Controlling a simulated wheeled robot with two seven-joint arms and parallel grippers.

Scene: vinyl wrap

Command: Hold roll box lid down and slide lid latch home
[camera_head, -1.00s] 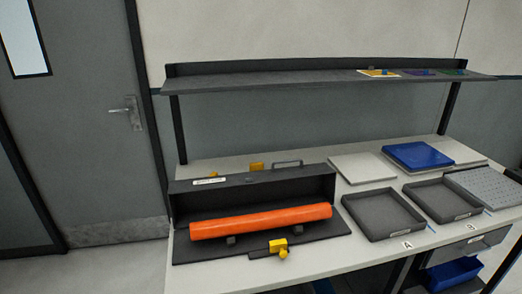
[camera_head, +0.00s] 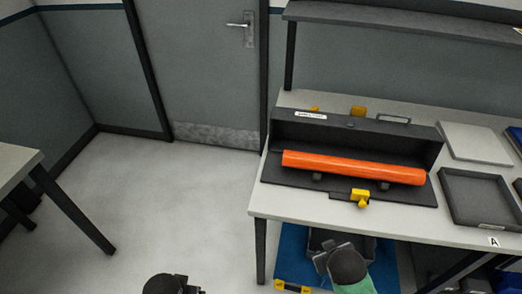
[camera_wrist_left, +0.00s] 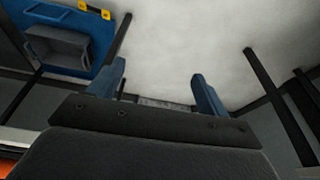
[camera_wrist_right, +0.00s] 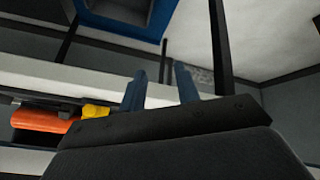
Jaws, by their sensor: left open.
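The dark roll box (camera_head: 290,178) lies on the bench, with its lid (camera_head: 345,135) raised at the back. The lid carries a handle (camera_head: 394,120) and a white label. An orange roll (camera_head: 350,167) lies exposed along the box. The yellow latch (camera_head: 361,197) is at the front edge. In the right wrist view, the roll (camera_wrist_right: 40,119) and a yellow part (camera_wrist_right: 95,111) show at left. My left gripper (camera_wrist_left: 158,73) is open and empty, away from the box. My right gripper (camera_wrist_right: 160,72) has its fingers apart with nothing between them, in front of the bench.
A grey tray (camera_head: 478,200) marked A and a pale panel (camera_head: 485,142) lie right of the box. A shelf (camera_head: 400,22) spans above the bench. A blue surface with a grey bin (camera_wrist_left: 60,52) is below. Another table (camera_head: 15,158) stands left; floor between is clear.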

